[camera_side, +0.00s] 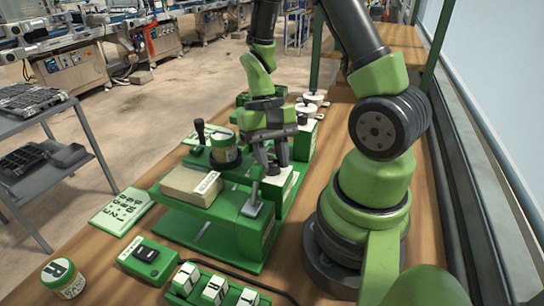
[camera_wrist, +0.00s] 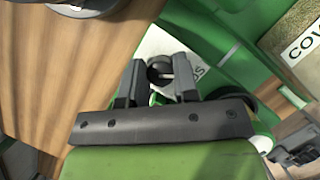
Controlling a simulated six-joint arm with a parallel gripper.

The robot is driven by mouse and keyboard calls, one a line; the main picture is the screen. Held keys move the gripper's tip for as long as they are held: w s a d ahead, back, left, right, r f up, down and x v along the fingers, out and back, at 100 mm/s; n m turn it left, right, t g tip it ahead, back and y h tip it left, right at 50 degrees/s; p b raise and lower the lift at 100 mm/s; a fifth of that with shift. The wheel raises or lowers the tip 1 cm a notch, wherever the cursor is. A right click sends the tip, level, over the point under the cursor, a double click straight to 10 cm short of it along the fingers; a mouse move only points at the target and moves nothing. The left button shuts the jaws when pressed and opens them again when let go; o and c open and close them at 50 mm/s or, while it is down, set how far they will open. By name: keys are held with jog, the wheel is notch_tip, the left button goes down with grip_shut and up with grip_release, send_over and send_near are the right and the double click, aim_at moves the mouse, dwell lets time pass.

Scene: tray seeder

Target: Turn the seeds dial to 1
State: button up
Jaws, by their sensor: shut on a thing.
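The seeds dial (camera_wrist: 160,70) is a small dark round knob with a light pointer line, on a pale plate on the green seeder. Part of its label, ending in "DS", shows beside it in the wrist view. My gripper (camera_side: 273,164) points down at the pale plate (camera_side: 284,181) on the right side of the seeder (camera_side: 225,215). Its two dark fingers stand on either side of the dial in the wrist view, shut on it.
A switch box (camera_side: 148,260), several rockers (camera_side: 212,290) and another jar (camera_side: 63,278) stand in front. A printed card (camera_side: 122,211) lies left.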

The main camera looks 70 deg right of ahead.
jog(key=shift+n+g+h, duration=0.25)
jog(key=shift+n+h, duration=0.25)
jog(key=shift+n, duration=0.9)
jog(key=shift+n+g+h, duration=0.25)
jog(key=shift+n+h, duration=0.25)
jog(key=shift+n, duration=0.9)
jog(key=o, duration=0.9)
jog(key=shift+o, duration=0.2)
jog(key=v, duration=1)
